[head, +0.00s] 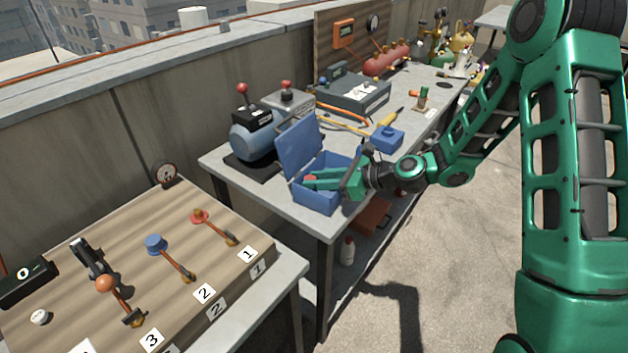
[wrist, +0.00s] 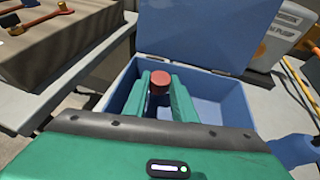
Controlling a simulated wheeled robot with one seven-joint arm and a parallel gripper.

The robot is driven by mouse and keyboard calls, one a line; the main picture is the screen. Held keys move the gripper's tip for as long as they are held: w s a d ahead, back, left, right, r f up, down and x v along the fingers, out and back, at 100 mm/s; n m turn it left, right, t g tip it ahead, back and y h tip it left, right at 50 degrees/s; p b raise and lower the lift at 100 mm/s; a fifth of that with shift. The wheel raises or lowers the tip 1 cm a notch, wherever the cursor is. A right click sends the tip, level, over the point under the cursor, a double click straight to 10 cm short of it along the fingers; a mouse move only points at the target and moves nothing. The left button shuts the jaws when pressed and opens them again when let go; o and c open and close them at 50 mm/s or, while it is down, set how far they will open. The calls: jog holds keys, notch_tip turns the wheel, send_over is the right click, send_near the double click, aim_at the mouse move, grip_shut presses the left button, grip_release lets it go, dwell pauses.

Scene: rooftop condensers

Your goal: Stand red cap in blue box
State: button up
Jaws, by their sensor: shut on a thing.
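The blue box (head: 318,199) stands near the front corner of the workbench with its lid (head: 299,146) raised. It also shows in the wrist view (wrist: 229,104), open toward me. The red cap (wrist: 160,80) is between the fingertips of my gripper (wrist: 160,88), its round top facing up. My gripper is shut on the cap, with the fingers reaching over the near wall into the box. In the head view a bit of red (head: 311,178) shows at the fingertips of my gripper (head: 318,180). Whether the cap touches the box floor I cannot tell.
A vacuum pump (head: 251,134) stands left of the box behind the lid. A small blue block-like container (head: 387,138) sits to the right on the bench (head: 228,182). A wooden valve panel (head: 140,240) lies on the nearer table. Tools lie farther back.

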jog(key=shift+f, duration=0.5)
jog(key=shift+s+d+f, duration=0.1)
jog(key=shift+f, duration=0.15)
jog(key=o, duration=0.8)
jog(key=shift+o, duration=1)
jog(key=shift+s+f, duration=0.1)
jog(key=shift+s, duration=0.05)
jog(key=shift+r, duration=0.2)
jog(key=r+v, duration=0.1)
jog(key=v, duration=1.1)
jog(key=shift+w, duration=0.25)
